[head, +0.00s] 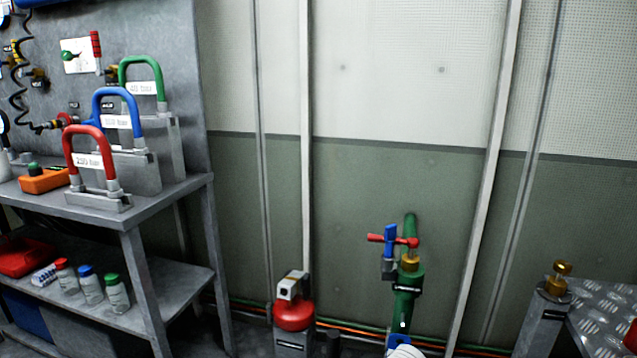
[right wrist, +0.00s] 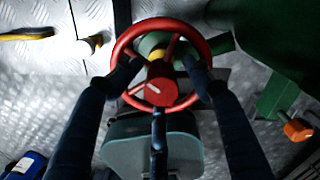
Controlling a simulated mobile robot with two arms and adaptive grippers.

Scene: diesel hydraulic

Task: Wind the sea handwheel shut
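A red handwheel (right wrist: 191,96) with spokes, a yellow hub part and a red centre cap with a pale mark fills the middle of the right wrist view. It sits in front of green pipework (right wrist: 220,44). My right gripper (right wrist: 160,68) is over the wheel, with dark fingers at its left and right sides and a third dark finger at the bottom. The fingertips overlap the rim. Whether they press on it is not clear. The handwheel cannot be made out in the head view. My left gripper is in neither view.
In the head view, a green pipe (head: 404,308) carries small red and blue handles. A metal bench (head: 165,203) with coloured loop handles stands left. A red-topped unit (head: 294,315) is on the floor, and a tread-plate surface (head: 600,310) is at right.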

